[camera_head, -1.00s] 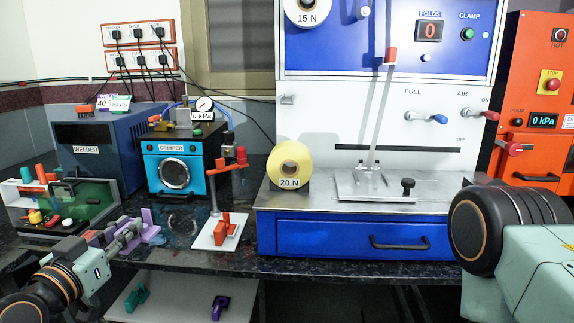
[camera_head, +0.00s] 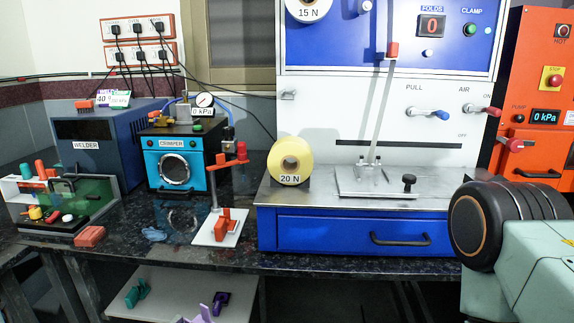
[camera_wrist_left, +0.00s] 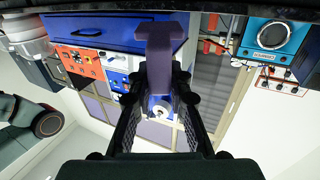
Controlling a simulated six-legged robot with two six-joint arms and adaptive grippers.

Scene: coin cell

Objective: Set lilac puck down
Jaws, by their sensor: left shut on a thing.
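The lilac puck (camera_wrist_left: 160,60) shows in the left wrist view as a purple T-shaped piece, darkened by shade. My left gripper (camera_wrist_left: 160,88) is shut on it, with one black finger on each side. In the head view only a small lilac part of the puck (camera_head: 203,316) shows at the bottom edge, in front of the lower shelf. My left gripper itself is out of the head view. My right arm shows at the lower right of the head view, but its gripper is not in view.
The dark bench top (camera_head: 130,255) carries a red block (camera_head: 90,236), a small blue thing (camera_head: 153,234) and a white-based red stand (camera_head: 222,228). The lower shelf (camera_head: 175,292) holds a teal piece (camera_head: 137,292) and a dark purple piece (camera_head: 220,302). Clear bench lies around the blue thing.

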